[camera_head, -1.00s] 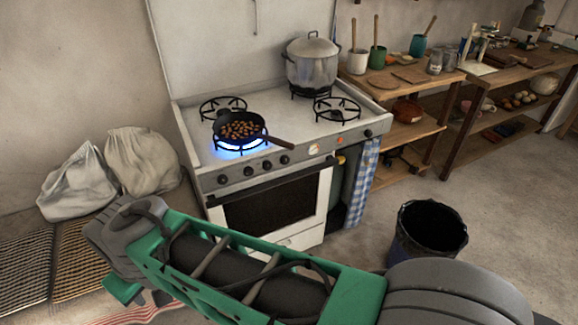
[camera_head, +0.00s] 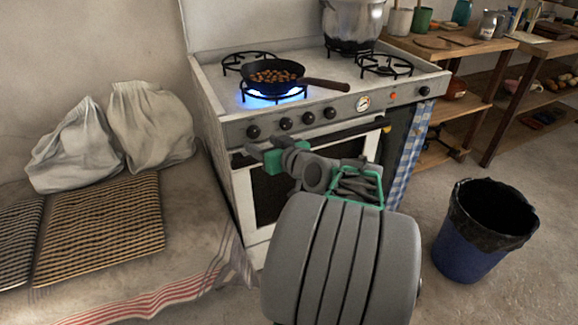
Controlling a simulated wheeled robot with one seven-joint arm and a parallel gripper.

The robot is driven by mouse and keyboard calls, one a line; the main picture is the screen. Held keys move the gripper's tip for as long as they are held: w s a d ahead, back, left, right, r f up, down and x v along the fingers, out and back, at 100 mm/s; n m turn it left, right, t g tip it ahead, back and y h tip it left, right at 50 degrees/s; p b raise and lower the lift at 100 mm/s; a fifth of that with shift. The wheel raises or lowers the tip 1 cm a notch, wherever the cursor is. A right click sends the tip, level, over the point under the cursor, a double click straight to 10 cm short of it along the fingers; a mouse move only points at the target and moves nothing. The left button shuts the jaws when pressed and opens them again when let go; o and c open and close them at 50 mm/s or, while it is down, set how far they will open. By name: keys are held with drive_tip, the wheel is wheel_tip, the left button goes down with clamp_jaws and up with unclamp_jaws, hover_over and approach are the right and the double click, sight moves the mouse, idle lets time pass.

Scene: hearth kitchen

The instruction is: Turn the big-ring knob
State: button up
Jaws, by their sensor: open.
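The stove (camera_head: 226,100) has a row of dark round knobs on its front panel. The leftmost knob (camera_head: 253,132) is at the left end, with others to its right (camera_head: 285,124), (camera_head: 308,118), (camera_head: 330,112). One more knob (camera_head: 424,91) sits at the far right. I cannot tell which is the big-ring knob; no markings are readable. My gripper (camera_head: 255,152) is small in view, just below and in front of the leftmost knobs near the oven handle. It is open and appears apart from the knobs. My arm hides part of the oven door.
A pan (camera_head: 268,72) of brown pieces sits over a blue flame at front left, its handle (camera_head: 325,84) pointing right over the front edge. A large pot (camera_head: 352,22) stands behind. White sacks (camera_head: 150,120) lie left. A dark-lined bin (camera_head: 470,250) stands right on open floor.

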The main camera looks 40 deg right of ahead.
sight(288, 127)
drive_tip(key=s+d+f+m+t+h+b, duration=0.1)
drive_tip(key=s+d+m+t+h+b, duration=0.25)
drive_tip(key=d, duration=0.55)
drive_tip(key=shift+n+g, duration=0.55)
drive_tip(key=shift+g, duration=0.1)
drive_tip(key=x, duration=0.6)
drive_tip(key=shift+w+d, duration=0.2)
drive_tip(key=shift+w, duration=0.05)
clamp_jaws()
